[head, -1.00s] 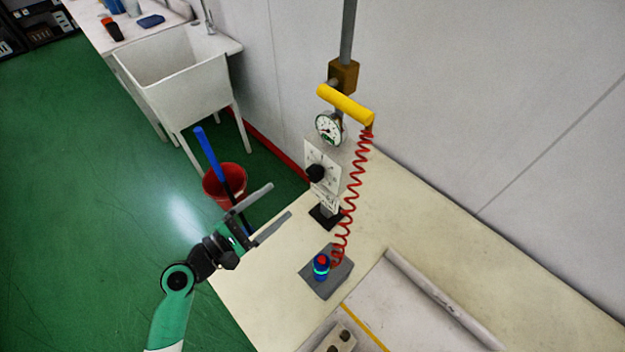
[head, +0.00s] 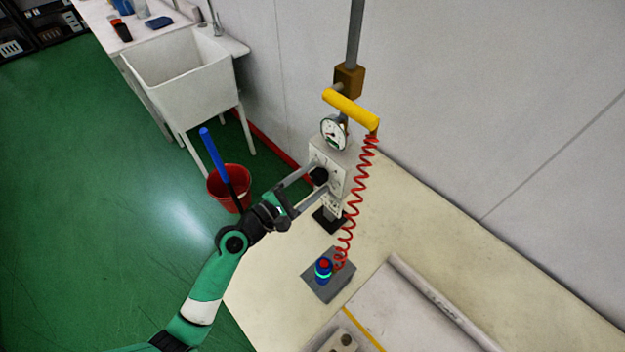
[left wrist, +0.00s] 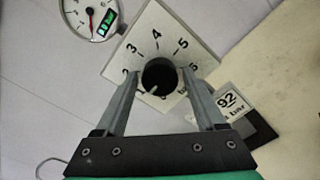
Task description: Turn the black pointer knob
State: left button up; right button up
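The black pointer knob (head: 318,176) sits on the front of the grey control box (head: 343,160). In the left wrist view the knob (left wrist: 159,77) is in the middle of a white dial plate (left wrist: 152,42) marked with numbers. Its pale pointer mark is toward the lower left, near the low numbers. My left gripper (head: 314,184) is open, with one finger on each side of the knob. In the left wrist view the fingers (left wrist: 158,82) stand apart from the knob with gaps on both sides. My right gripper is not in view.
A round gauge (head: 333,132) with a green display is above the dial. A yellow handle (head: 351,109) and a red coiled hose (head: 357,200) are close by on the right. A blue-and-red nozzle (head: 323,268) stands on a grey pad. A red bucket (head: 229,190) is on the floor.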

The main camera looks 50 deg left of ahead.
pick_arm(q)
grip_shut()
jog(key=shift+m, duration=0.3)
jog(key=m+b, duration=0.1)
jog(key=m, duration=0.2)
jog(key=m+b, duration=0.1)
jog(key=m, duration=0.4)
jog(key=m+b, duration=0.2)
jog(key=m, duration=0.3)
jog(key=shift+f, duration=0.1)
jog(key=shift+m+b, duration=0.8)
jog(key=shift+m, duration=1.3)
